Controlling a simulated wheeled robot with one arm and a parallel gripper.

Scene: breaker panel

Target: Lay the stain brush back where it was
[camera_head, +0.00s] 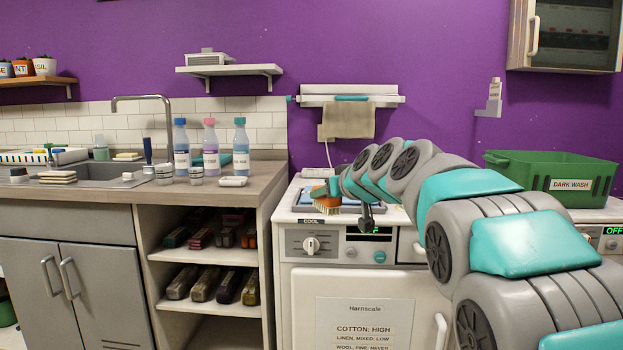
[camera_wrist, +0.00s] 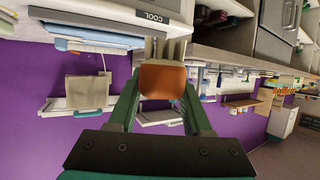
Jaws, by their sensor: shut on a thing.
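The stain brush has an orange-brown back (camera_wrist: 162,82) and pale bristles. My gripper (camera_wrist: 160,95) has its green fingers shut on the brush back in the wrist view. In the head view, the brush (camera_head: 325,207) is at the left end of the white appliance top, with its bristles down. My gripper (camera_head: 333,187) is just above it there. I cannot tell whether the bristles touch the surface. A blue flat item (camera_head: 304,201) lies on the appliance top beside the brush; it also shows in the wrist view (camera_wrist: 92,36).
The white appliance (camera_head: 350,285) has a COOL label at its front edge. A cloth (camera_head: 348,120) hangs from a wall rail behind. A green DARK WASH crate (camera_head: 540,178) stands right. Several bottles (camera_head: 210,150) stand on the left counter (camera_head: 255,180). My arm covers much of the appliance top.

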